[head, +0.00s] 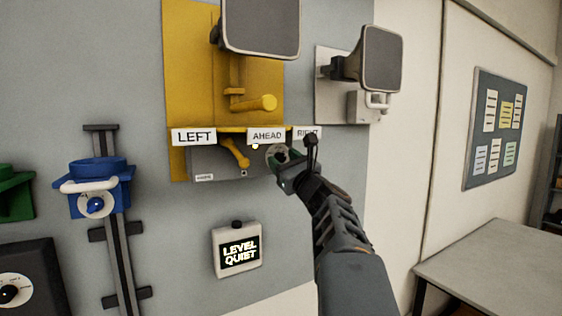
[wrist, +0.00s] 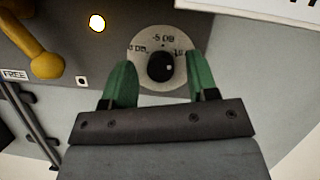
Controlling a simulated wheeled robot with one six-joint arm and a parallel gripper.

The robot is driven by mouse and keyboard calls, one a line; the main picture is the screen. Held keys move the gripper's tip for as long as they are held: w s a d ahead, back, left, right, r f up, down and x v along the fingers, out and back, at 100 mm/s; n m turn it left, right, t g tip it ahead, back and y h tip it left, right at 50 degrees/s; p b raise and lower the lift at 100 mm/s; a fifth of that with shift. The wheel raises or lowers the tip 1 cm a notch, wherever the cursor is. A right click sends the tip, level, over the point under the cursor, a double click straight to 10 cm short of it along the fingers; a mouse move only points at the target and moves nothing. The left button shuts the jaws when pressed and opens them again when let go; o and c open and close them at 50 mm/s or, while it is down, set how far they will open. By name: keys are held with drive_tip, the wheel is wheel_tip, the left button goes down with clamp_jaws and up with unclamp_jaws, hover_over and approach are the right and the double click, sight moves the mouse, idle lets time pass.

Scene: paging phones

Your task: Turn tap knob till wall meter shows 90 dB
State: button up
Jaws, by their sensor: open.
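The tap knob (wrist: 161,67) is a small black knob on a round pale dial marked with dB values, "-5 DB" at the top. In the wrist view my gripper (wrist: 160,80) is open, with one green finger on each side of the dial. The fingers look apart from the knob. The wall meter (head: 239,250) is a pale box with a dark screen reading "LEVEL QUIET".
A lit lamp (wrist: 97,22) and a "FREE" label (wrist: 15,75) are nearby. Grey horns (head: 381,58) hang above. A blue unit (head: 98,185) is on a rail at left. A table (head: 495,262) stands at right.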

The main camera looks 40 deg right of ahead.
drive_tip(key=c, duration=0.9)
drive_tip(key=shift+c, duration=0.2)
drive_tip(key=shift+s+n, duration=0.1)
drive_tip(key=shift+n, duration=0.2)
drive_tip(key=shift+d+f+n+y+b, duration=0.1)
drive_tip(key=shift+f+n+y+b, duration=0.05)
drive_tip(key=shift+n+y+b, duration=0.85)
drive_tip(key=n+y+b, duration=0.1)
drive_tip(key=n, duration=0.1)
drive_tip(key=n+g+b, duration=0.1)
drive_tip(key=n, duration=0.2)
drive_tip(key=shift+d+y, duration=0.1)
drive_tip(key=shift+y, duration=0.3)
drive_tip(key=n, duration=0.2)
drive_tip(key=n+g+y, duration=0.1)
drive_tip(key=n, duration=0.2)
drive_tip(key=r+n+g, duration=0.1)
drive_tip(key=n, duration=0.1)
drive_tip(key=shift+y+b, duration=0.35)
drive_tip(key=shift+y, duration=0.05)
drive_tip(key=shift+n, duration=0.4)
